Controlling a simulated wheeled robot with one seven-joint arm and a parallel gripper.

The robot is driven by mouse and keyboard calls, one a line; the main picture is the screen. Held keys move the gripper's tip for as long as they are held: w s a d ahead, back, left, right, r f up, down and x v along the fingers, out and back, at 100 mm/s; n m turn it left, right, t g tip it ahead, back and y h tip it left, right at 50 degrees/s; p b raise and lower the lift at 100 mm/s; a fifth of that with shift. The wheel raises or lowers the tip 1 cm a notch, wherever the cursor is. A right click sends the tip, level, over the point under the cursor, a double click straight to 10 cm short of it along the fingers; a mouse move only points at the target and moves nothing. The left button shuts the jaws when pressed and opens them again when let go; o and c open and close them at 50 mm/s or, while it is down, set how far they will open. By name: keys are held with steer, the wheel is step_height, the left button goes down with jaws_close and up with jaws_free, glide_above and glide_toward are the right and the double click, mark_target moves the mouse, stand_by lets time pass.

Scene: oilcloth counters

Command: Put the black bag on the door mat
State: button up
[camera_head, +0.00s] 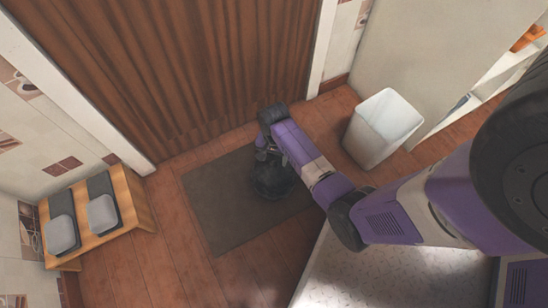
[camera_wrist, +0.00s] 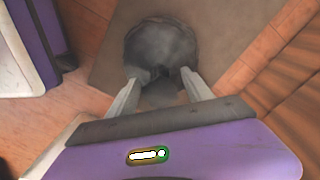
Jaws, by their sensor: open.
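The black bag (camera_head: 272,178) is on the dark door mat (camera_head: 215,207), partly hidden behind my arm in the head view. In the wrist view the bag (camera_wrist: 160,47) is a dark rounded shape with the mat (camera_wrist: 108,66) around it. My gripper (camera_wrist: 159,74) is open, its two pale fingers apart at the near edge of the bag. I cannot tell whether the fingers touch it.
A white bin (camera_head: 381,130) stands right of the mat. A low wooden rack (camera_head: 143,205) with grey items is at the left. A brown folding door (camera_head: 190,75) is behind the mat. A pale speckled counter (camera_head: 385,280) is at the lower right. Wooden floor is free left of the mat.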

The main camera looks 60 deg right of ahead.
step_height(320, 180, up, 11)
steer(key=p, duration=0.4)
steer(key=shift+f, duration=0.1)
steer(key=s+a+r+n+t+h, duration=0.2)
steer(key=s+a+n+t, duration=0.45)
steer(key=s+a, duration=0.2)
steer(key=s+a+r+n+t, duration=0.2)
steer(key=a+r+n, duration=0.1)
steer(key=r, duration=0.6)
steer(key=s+a+r+n+t+y, duration=0.1)
steer(key=s+a+r+n+t, duration=0.2)
steer(key=r, duration=0.7)
steer(key=s+a+r+n+t+y, duration=0.1)
steer(key=s+a+r+n+t, duration=0.2)
steer(key=a+r, duration=0.3)
step_height(320, 180, up, 3)
steer(key=shift+r, duration=0.2)
steer(key=shift+t, duration=0.25)
step_height(320, 180, up, 24)
steer(key=p, duration=2.4)
steer(key=shift+f, duration=0.25)
